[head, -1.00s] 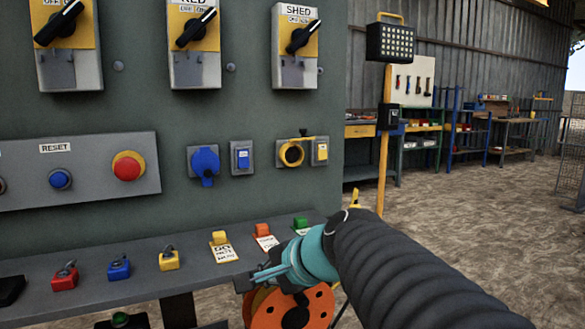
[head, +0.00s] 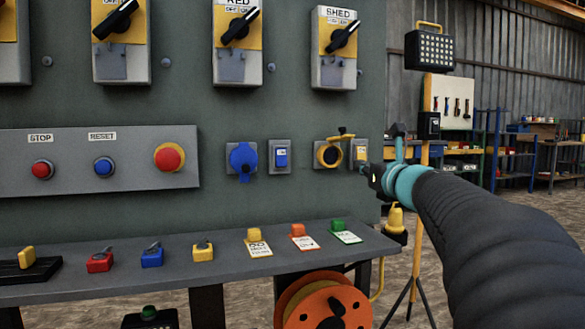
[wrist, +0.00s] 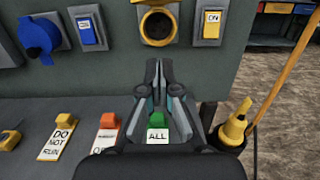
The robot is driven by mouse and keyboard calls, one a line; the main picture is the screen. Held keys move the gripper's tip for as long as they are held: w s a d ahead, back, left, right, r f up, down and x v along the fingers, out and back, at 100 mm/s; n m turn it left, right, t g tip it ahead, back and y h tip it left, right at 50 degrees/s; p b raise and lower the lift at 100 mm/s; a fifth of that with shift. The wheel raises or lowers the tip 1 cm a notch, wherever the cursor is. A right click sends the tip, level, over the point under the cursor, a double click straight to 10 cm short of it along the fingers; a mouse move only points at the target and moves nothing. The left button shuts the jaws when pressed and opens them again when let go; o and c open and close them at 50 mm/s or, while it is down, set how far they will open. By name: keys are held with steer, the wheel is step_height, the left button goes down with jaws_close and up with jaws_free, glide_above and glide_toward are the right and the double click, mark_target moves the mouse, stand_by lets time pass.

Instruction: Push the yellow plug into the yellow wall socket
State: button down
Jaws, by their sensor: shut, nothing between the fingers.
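The yellow wall socket (head: 328,154) is on the grey-green panel, its round dark opening facing out and its lid raised above it. It also shows at the top of the wrist view (wrist: 158,27). The yellow plug (head: 397,220) stands upright in a dark holder at the bench's right end, below my arm. In the wrist view the plug (wrist: 235,126) is to the right of my fingers. My gripper (head: 366,172) is shut and empty, just right of the socket in the head view. In the wrist view the fingertips (wrist: 159,66) appear just below the socket.
A yellow switch (head: 360,152) sits right of the socket; a blue socket (head: 242,160) is further left. The bench (head: 200,265) carries padlocks and tags. An orange cable reel (head: 325,305) is below. A lamp stand (head: 425,150) stands behind my arm.

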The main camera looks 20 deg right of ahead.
mark_target(342, 133)
steer(key=w+r+p, duration=0.1)
steer(key=w+r, duration=0.3)
steer(key=w, duration=0.2)
steer(key=shift+w+a+p, duration=0.15)
steer(key=shift+w+p, duration=0.2)
steer(key=shift+w, duration=0.05)
steer(key=shift+r, duration=0.15)
